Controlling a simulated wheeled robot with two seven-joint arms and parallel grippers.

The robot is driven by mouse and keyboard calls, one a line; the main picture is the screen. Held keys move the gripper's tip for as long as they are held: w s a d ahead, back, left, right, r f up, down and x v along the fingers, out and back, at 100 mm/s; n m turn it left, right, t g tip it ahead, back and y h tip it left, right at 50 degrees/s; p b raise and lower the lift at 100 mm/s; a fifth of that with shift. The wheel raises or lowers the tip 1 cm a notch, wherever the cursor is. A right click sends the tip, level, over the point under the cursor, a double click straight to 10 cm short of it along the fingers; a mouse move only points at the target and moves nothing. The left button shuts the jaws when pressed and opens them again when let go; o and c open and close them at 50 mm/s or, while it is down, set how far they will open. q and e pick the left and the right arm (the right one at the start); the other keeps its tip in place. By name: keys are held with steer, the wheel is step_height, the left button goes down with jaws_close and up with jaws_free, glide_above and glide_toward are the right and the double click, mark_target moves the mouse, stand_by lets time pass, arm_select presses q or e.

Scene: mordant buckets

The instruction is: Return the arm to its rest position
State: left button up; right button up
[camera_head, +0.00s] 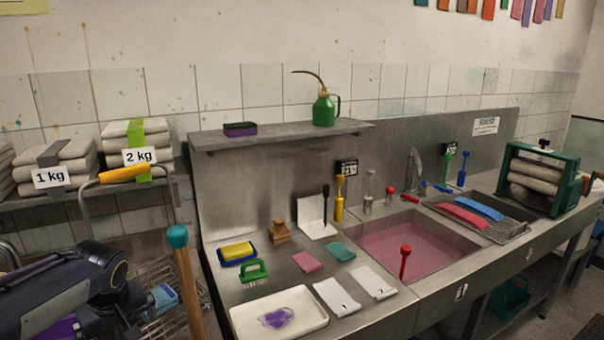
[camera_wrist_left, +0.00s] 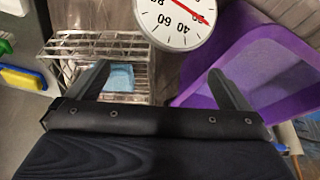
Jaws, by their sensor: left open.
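My left arm comes in at the lower left of the head view, and its fingers are not clear there. In the left wrist view my left gripper (camera_wrist_left: 160,85) is open, its two dark fingers spread wide with nothing between them. Beyond the fingers are a wire basket (camera_wrist_left: 75,48) with a blue cloth (camera_wrist_left: 121,77) in it, a round white dial (camera_wrist_left: 175,22) and a purple tub (camera_wrist_left: 262,60). The blue cloth also shows beside my arm in the head view (camera_head: 164,297). My right gripper is in neither view.
A wooden handle with a teal knob (camera_head: 178,237) stands close to my left arm. A steel counter has a white tray (camera_head: 262,326), a green brush (camera_head: 253,271) and a sink of pink liquid (camera_head: 405,248). Folded bundles (camera_head: 70,152) lie on the left rack.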

arm_select(q)
steer(key=s+d+f+m+t+h, duration=0.1)
steer(key=s+d+m+h, duration=0.2)
steer(key=s+d, duration=0.5)
steer(key=s+d+f+m+t+h, duration=0.1)
steer(key=s+d+m+h, duration=0.2)
steer(key=s+d, duration=0.5)
steer(key=s+m, duration=0.1)
steer(key=s, duration=0.4)
steer(key=shift+s+d+m+t, duration=0.25)
steer(key=shift+d+m+t, duration=0.05)
steer(key=shift+d, duration=0.05)
